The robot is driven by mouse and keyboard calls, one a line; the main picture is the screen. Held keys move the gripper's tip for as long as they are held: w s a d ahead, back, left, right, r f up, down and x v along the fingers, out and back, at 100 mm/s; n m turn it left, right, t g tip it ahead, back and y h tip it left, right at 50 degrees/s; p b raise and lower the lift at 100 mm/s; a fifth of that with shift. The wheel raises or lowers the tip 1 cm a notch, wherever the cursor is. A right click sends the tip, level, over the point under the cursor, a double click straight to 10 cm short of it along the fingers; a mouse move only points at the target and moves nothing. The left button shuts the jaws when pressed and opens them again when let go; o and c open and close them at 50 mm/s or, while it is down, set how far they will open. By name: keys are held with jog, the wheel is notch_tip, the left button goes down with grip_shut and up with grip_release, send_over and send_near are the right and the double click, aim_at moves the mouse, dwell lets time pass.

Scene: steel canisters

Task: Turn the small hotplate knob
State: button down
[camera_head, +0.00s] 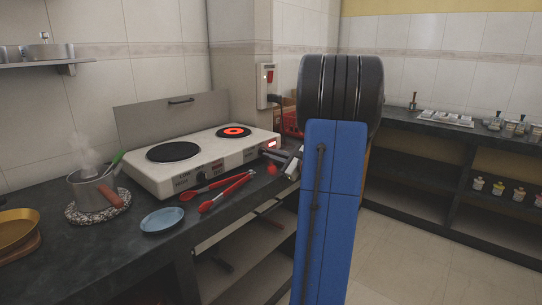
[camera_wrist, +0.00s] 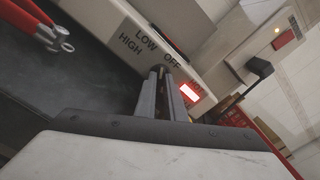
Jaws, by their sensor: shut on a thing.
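The white double hotplate (camera_head: 216,160) stands on the dark counter. Its small plate (camera_head: 234,132) glows orange-red, and its large plate (camera_head: 172,152) is black. My gripper (camera_head: 267,154) reaches the right end of the front panel, below a lit red indicator (camera_head: 271,144). In the wrist view, my gripper's two fingers (camera_wrist: 164,76) are shut on the small hotplate knob, beside the printed words LOW, HIGH and OFF. The fingers mostly hide the knob, so its pointer direction cannot be told. The lit indicator (camera_wrist: 189,92) is just right of the fingers.
Red-handled tongs (camera_head: 226,190) lie in front of the hotplate. A blue plate (camera_head: 162,220), a steaming pot (camera_head: 95,188) and a brass pan (camera_head: 16,227) sit to the left. A wall switch box (camera_head: 267,84) is behind. Open floor lies to the right.

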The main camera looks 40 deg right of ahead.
jog(key=shift+m, duration=0.5)
jog(key=c, duration=1.8)
grip_release()
jog(key=shift+c, duration=0.2)
jog(key=shift+s, duration=0.1)
jog(key=s+d, duration=0.1)
jog(key=s, duration=1.6)
jog(key=shift+d, duration=0.15)
jog(key=shift+s, duration=0.1)
